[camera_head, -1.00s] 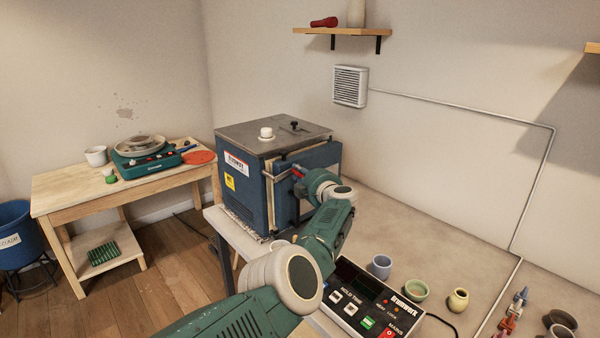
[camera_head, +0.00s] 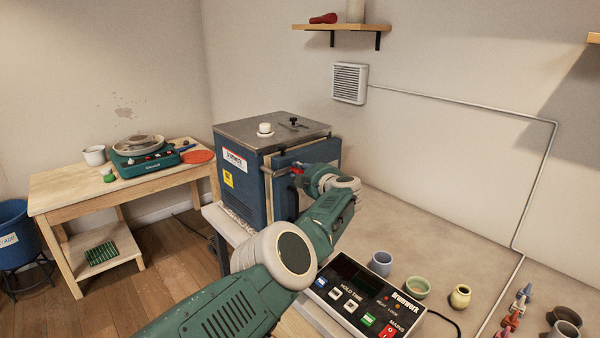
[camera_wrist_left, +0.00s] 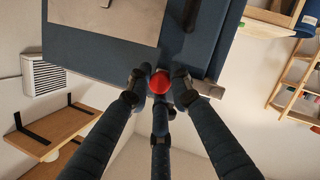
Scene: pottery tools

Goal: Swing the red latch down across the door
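The blue kiln (camera_head: 253,188) stands at the end of the worktop with its door (camera_head: 285,200) facing my arm. The red latch knob (camera_head: 297,171) shows as a small red spot at the door's upper part. My left gripper (camera_head: 303,175) is at this knob, largely hidden behind my own wrist. In the left wrist view the round red knob (camera_wrist_left: 160,82) sits between the dark fingertips of my left gripper (camera_wrist_left: 159,84), which close in on it from both sides and from below. The latch bar is mostly hidden. My right gripper is not in view.
A control box (camera_head: 362,298) stands on the worktop in front of the kiln, close to my left arm. Small pots, including a blue cup (camera_head: 381,263), stand to its right. A wooden table (camera_head: 120,185) with a pottery wheel (camera_head: 145,150) is at the left.

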